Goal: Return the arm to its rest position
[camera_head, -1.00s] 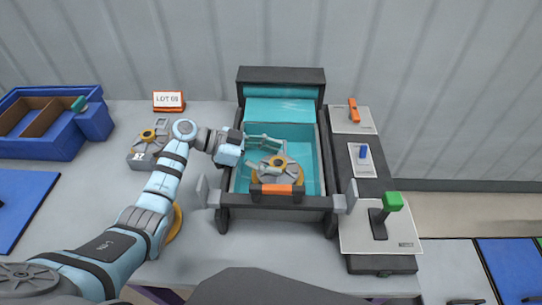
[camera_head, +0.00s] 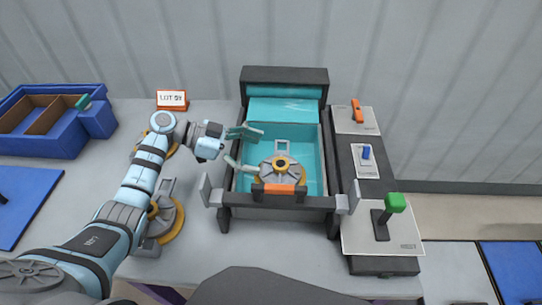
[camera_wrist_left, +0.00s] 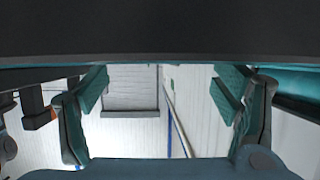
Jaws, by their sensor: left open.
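My left arm reaches in from the left in the head view. Its gripper (camera_head: 246,148) is open and empty, with its fingers spread over the left edge of the teal-lined conveyor bin (camera_head: 310,146). A grey round part with a yellow ring and a loop (camera_head: 282,168) sits in the front of the bin, to the right of the fingertips and apart from the upper one. In the left wrist view both fingers (camera_wrist_left: 165,110) stand wide apart with nothing between them. My right gripper is not in view.
More grey and yellow round parts (camera_head: 172,222) stand on the table, partly behind my left arm. A blue divided crate (camera_head: 42,143) is at far left. A lot sign (camera_head: 172,99) stands behind. A control panel with a green-topped lever (camera_head: 394,203) is right of the bin.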

